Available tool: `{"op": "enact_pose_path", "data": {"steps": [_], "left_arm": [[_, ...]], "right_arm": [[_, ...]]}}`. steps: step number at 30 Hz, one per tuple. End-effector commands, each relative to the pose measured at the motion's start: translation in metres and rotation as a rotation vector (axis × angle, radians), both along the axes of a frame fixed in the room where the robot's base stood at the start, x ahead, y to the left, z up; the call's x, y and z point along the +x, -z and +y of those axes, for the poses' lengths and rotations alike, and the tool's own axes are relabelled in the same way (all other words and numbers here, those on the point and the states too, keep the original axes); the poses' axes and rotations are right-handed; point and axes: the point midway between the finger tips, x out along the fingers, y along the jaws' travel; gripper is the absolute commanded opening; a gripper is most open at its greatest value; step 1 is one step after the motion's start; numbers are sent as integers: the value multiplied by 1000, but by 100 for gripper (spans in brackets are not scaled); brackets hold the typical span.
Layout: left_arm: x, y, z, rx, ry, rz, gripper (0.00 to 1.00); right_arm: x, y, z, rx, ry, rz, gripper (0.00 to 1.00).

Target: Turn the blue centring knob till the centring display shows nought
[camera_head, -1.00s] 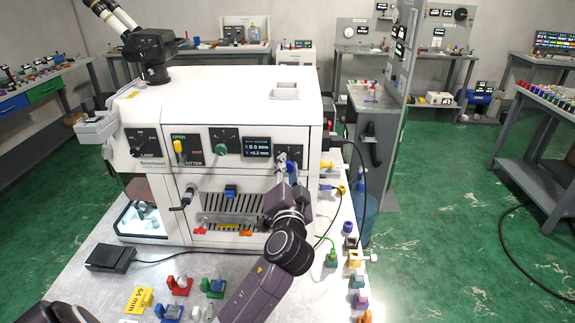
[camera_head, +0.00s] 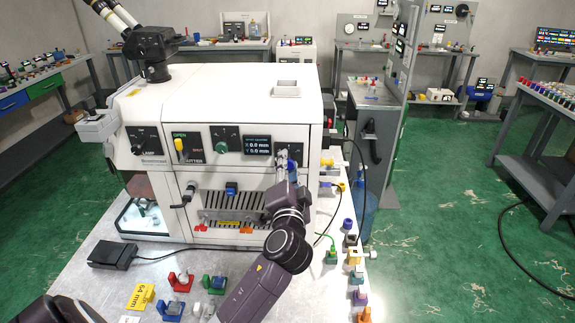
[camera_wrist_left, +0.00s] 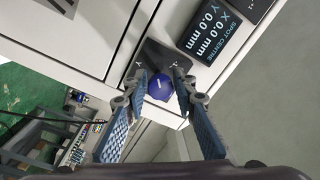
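The blue centring knob (camera_wrist_left: 161,87) sits on a dark panel at the machine's front, between my left gripper's fingertips in the left wrist view. My left gripper (camera_wrist_left: 161,90) is shut on it, one finger at each side. In the head view my left gripper (camera_head: 288,162) reaches up to the front panel, and its fingers cover most of the knob. The centring display (camera_head: 258,146) is just left of the gripper. In the left wrist view the display (camera_wrist_left: 208,32) reads X 0.0 mm and Y 0.0 mm. My right gripper is not in view.
The white machine (camera_head: 225,100) stands on a metal table (camera_head: 105,262). A green knob (camera_head: 221,147) and a yellow lever (camera_head: 179,144) are left of the display. Coloured holders (camera_head: 180,281) and a foot pedal (camera_head: 112,254) lie in front. Several small parts line the table's right edge.

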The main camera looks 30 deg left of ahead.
Motion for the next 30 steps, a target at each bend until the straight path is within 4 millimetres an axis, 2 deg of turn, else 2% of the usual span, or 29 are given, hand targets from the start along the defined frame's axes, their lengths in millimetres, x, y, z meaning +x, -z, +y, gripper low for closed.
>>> {"op": "enact_pose_path", "data": {"steps": [3, 14, 17, 24, 30], "left_arm": [[0, 0, 0, -1, 0, -1, 38], [-7, 2, -5, -4, 0, 2, 38], [-20, 3, -13, -4, 0, 2, 38], [-63, 6, -42, -6, -1, 3, 38], [-89, 7, -61, -3, 1, 2, 38]], "right_arm": [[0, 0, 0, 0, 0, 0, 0], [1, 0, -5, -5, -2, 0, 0], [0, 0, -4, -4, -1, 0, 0], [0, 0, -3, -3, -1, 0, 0], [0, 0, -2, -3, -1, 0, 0]]}}
